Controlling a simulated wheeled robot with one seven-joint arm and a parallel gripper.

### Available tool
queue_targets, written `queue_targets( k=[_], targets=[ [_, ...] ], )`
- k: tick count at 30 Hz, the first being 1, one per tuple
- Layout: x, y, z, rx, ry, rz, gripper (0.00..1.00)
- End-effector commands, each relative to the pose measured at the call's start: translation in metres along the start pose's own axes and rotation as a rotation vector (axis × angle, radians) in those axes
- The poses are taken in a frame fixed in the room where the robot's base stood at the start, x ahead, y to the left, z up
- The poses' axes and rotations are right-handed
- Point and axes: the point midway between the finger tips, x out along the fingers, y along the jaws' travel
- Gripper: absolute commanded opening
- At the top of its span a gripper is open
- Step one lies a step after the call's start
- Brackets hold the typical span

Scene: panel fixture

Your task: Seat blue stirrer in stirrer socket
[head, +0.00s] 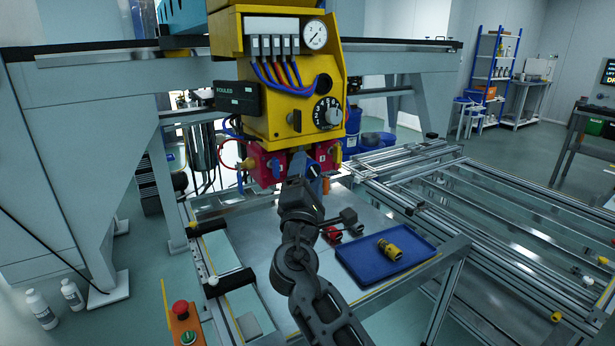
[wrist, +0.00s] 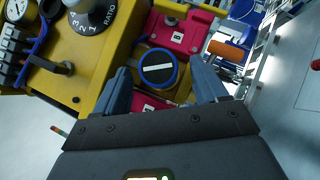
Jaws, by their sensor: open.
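In the wrist view, a round black cap with a blue rim and a white bar (wrist: 158,69), which looks like the blue stirrer, sits upright in a yellow square mount on the panel fixture. The mount looks like the stirrer socket, but how deep the stirrer sits cannot be told. My gripper (wrist: 161,75) is open, with one grey-blue finger on each side of the cap and gaps visible between. In the head view my gripper (head: 309,170) is up against the lower front of the yellow fixture (head: 283,105), and my arm hides the stirrer.
In the wrist view, magenta blocks, an orange handle (wrist: 225,49) and a ratio dial (wrist: 90,14) stand close to the fingers.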

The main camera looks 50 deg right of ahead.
Motion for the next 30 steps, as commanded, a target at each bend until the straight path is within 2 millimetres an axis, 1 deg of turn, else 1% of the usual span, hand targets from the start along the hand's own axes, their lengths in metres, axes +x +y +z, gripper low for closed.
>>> queue_targets(
  k=[5, 8, 15, 18, 22, 30],
  targets=[
    [-0.006, -0.001, -0.001, -0.001, 0.001, 0.000, 0.72],
    [-0.018, -0.002, -0.001, -0.001, 0.002, 0.000, 0.72],
    [-0.058, -0.002, -0.001, -0.001, 0.002, 0.000, 0.72],
    [-0.070, -0.001, -0.001, 0.000, 0.002, 0.000, 0.72],
    [-0.077, -0.001, 0.000, 0.000, 0.000, 0.000, 0.72],
    [-0.079, -0.002, 0.000, 0.002, 0.005, -0.002, 0.72]
  ],
)
